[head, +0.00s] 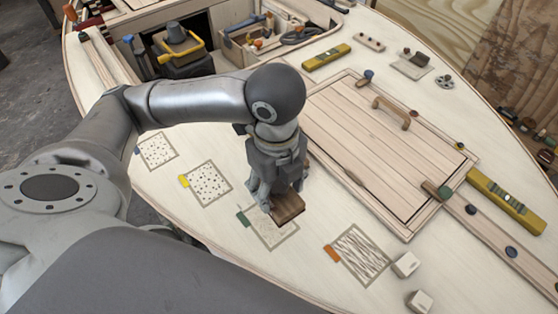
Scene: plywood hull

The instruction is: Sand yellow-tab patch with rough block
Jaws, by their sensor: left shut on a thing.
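The yellow-tab patch (207,185) is a speckled square on the pale hull, left of my left gripper, with its yellow tab on the left side. My left gripper (277,192) points down and is shut on a dark brown sanding block (288,208). The block is over the upper part of the green-tab patch (275,235) and hides some of it. I cannot tell whether the block touches the surface, nor how rough its face is. My right gripper is not in view.
A blue-tab patch (157,151) lies farther left and an orange-tab patch (360,253) to the right. A plank hatch (375,140) with a handle is behind. The hull between the patches is clear.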

